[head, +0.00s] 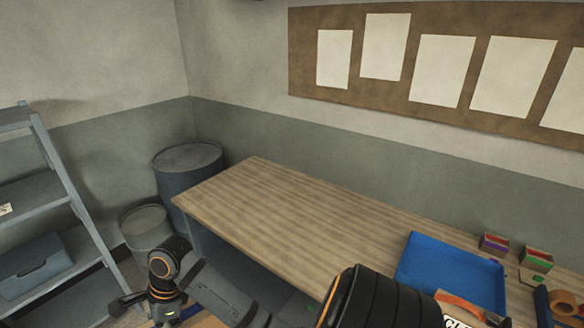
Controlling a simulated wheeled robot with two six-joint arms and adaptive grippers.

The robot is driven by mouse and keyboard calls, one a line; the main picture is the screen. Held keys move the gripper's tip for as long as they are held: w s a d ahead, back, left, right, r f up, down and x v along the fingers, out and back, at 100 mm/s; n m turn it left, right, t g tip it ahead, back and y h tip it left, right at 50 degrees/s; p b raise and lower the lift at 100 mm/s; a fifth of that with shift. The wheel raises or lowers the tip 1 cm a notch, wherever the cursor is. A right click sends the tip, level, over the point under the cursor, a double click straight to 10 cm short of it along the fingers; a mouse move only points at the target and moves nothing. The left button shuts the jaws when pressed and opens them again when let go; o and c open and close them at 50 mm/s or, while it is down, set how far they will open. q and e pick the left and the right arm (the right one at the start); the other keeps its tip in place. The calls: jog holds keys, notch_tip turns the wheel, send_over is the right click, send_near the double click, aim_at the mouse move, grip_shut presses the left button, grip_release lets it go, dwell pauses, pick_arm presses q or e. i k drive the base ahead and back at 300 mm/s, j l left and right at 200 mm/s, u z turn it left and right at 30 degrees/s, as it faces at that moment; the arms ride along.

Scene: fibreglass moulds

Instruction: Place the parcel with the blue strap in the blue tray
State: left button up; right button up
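The blue tray (418,252) lies on the right part of the wooden table. I cannot make out a parcel with a blue strap. Two small box-like things stand beyond the tray, one with a purple band (494,243) and one with a green band (537,259). My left arm shows at the lower left, away from the tray; a dark end part, perhaps its gripper (127,303), points left, and its fingers are unclear.
The wooden table (290,215) is bare left of the tray. A dark barrel (187,170) and smaller drum (148,228) stand beyond its left end. A grey shelf (40,200) is at far left. Partly hidden orange-and-white lettered things (460,304) show by the tray's near side.

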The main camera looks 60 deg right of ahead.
aim_at(436, 287)
jog(key=u, duration=0.45)
jog(key=l+u, duration=0.1)
jog(key=u, duration=0.35)
jog(key=k+u, duration=0.1)
jog(key=u, duration=0.8)
jog(key=k+l+u, duration=0.2)
jog(key=k+u, duration=0.15)
jog(key=k+z, duration=0.1)
jog(key=z, duration=0.3)
jog(key=k+z, duration=0.1)
jog(key=z, duration=0.3)
jog(key=k+l+z, duration=0.1)
jog(key=z, duration=0.8)
jog(key=l+z, duration=0.1)
jog(key=z, duration=0.35)
jog(key=l+z, duration=0.1)
jog(key=z, duration=0.9)
jog(key=l+z, duration=0.15)
jog(key=z, duration=0.8)
jog(key=l+z, duration=0.1)
jog(key=z, duration=0.4)
